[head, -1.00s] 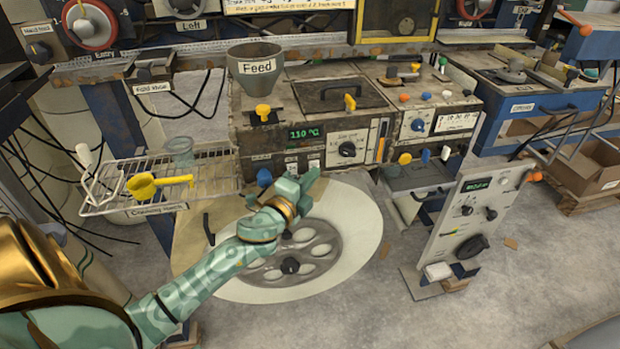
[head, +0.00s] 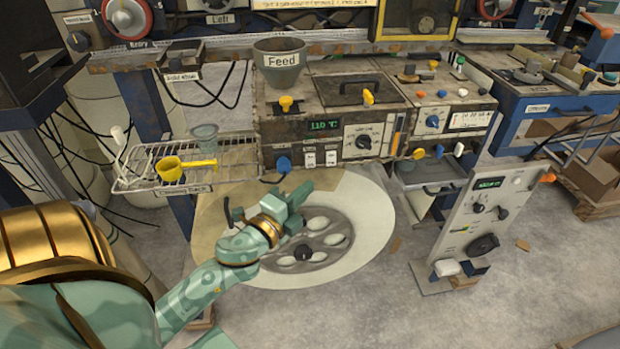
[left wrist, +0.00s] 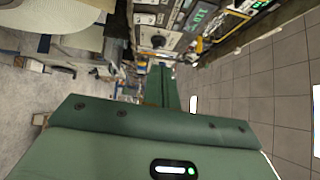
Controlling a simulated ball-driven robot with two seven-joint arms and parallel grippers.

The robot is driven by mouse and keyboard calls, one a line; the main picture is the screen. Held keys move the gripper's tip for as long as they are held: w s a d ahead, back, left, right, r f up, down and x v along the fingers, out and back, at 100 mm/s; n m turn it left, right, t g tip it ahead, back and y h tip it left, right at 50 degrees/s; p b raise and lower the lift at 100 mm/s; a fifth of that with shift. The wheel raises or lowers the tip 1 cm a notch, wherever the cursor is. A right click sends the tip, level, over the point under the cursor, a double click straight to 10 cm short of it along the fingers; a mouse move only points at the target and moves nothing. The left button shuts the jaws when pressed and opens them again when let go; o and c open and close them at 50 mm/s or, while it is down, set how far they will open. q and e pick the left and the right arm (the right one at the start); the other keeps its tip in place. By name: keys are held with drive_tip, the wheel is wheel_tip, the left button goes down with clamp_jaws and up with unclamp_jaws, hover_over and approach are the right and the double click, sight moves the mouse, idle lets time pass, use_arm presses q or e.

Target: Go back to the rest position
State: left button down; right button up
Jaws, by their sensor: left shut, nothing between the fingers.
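My left gripper (head: 297,193) is at the end of the green and gold left arm, over the round cream table with a spoked grey hub (head: 372,219). It is shut and empty. In the left wrist view the gripper (left wrist: 162,86) points toward the machine front. The machine (head: 330,112) with the grey Feed funnel (head: 280,65) stands just beyond the gripper. My right gripper does not show in either view.
A wire rack (head: 233,157) at the left holds a yellow scoop (head: 172,168) and a greyish cup (head: 205,138). A control panel with a green display (head: 488,183) stands at the right. The grey floor (head: 370,315) in front is clear.

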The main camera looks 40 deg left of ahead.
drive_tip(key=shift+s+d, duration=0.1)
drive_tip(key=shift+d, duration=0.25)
